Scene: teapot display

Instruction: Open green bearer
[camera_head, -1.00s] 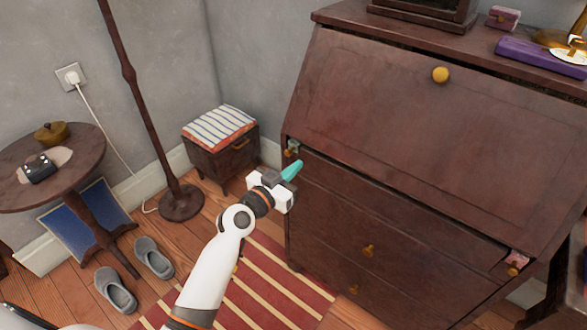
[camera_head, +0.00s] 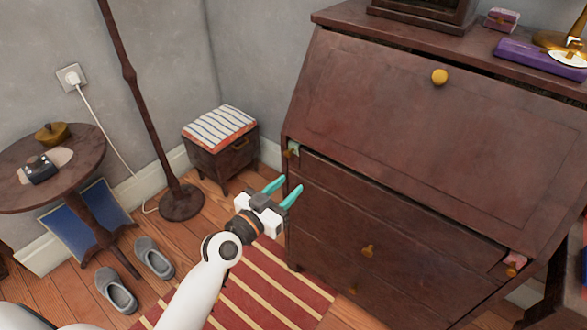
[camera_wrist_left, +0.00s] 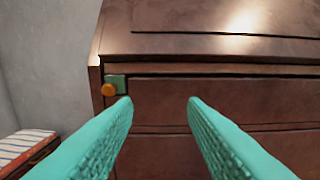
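The green bearer (camera_head: 293,147) is a small green-ended slide at the left side of the bureau, just below the slanted lid. It has a small orange-brown knob on its front. In the left wrist view the green bearer (camera_wrist_left: 118,83) and its round orange knob (camera_wrist_left: 108,89) show ahead, beyond the left fingertip and left of the gap's middle. My left gripper (camera_head: 286,190) has teal fingers spread apart and empty, below and in front of the bearer, not touching it. The open fingers also fill the lower left wrist view (camera_wrist_left: 160,102). My right gripper is not in view.
The bureau (camera_head: 400,190) has a closed slanted lid with a yellow knob (camera_head: 440,77). A pink-ended bearer (camera_head: 515,259) sits at its right. A striped-top stool (camera_head: 222,140) and a floor lamp base (camera_head: 181,203) stand left of my gripper.

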